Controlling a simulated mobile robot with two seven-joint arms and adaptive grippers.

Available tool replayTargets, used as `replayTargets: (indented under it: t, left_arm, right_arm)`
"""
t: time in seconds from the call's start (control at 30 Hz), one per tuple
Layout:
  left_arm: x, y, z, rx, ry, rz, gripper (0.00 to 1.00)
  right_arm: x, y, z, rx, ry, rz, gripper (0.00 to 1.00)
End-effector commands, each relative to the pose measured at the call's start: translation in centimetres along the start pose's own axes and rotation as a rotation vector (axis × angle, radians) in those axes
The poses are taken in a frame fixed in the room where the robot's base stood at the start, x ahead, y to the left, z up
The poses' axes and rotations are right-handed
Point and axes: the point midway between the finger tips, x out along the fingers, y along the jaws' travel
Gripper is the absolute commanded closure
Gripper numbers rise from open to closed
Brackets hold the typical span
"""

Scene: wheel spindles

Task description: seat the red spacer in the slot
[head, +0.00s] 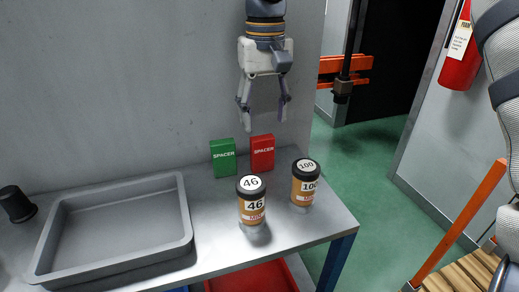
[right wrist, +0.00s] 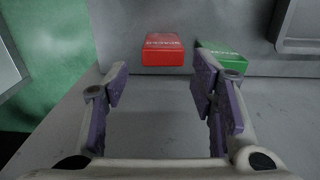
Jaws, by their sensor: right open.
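The red spacer (head: 262,153) is a small upright block with white lettering, standing at the back of the table near the wall. The green spacer (head: 223,157) stands just left of it. In the right wrist view, the red spacer (right wrist: 163,50) is beyond the open fingers and the green spacer (right wrist: 222,59) is to its right, partly behind a finger. My right gripper (head: 264,118) hangs fingers down above the table, open and empty, apart from the red spacer; its fingers also show in the right wrist view (right wrist: 160,90). I cannot make out a slot. My left gripper is out of view.
Two black-lidded jars, marked 46 (head: 252,205) and 100 (head: 305,187), stand in front of the spacers. A grey tray (head: 187,215) fills the left of the table (head: 290,235). A black cylinder (head: 15,204) stands at far left. A red bin (head: 252,278) is below.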

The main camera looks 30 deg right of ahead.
Motion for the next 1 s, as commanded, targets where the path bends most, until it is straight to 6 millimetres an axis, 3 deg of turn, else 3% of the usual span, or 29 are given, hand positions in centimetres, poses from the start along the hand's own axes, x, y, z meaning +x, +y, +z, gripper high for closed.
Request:
replayTargets:
  t: [0.33, 0.6, 0.63, 0.8, 1.0]
  left_arm:
    - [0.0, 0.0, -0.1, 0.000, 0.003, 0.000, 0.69]
    - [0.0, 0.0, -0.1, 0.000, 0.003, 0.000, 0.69]
    - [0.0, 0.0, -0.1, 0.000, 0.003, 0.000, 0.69]
    - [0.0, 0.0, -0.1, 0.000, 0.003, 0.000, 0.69]
    - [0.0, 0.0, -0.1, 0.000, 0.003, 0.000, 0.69]
  right_arm:
    - [5.8, -0.2, 0.4, -0.001, -0.003, 0.000, 0.48]
    - [6.5, -0.2, 0.3, -0.002, 0.003, -0.001, 0.48]
    - [6.5, -0.2, 0.3, -0.002, 0.003, -0.001, 0.51]
    - [6.5, -0.2, 0.3, -0.002, 0.002, -0.001, 0.89]
    - [6.5, -0.2, 0.3, -0.002, 0.002, 0.000, 0.89]
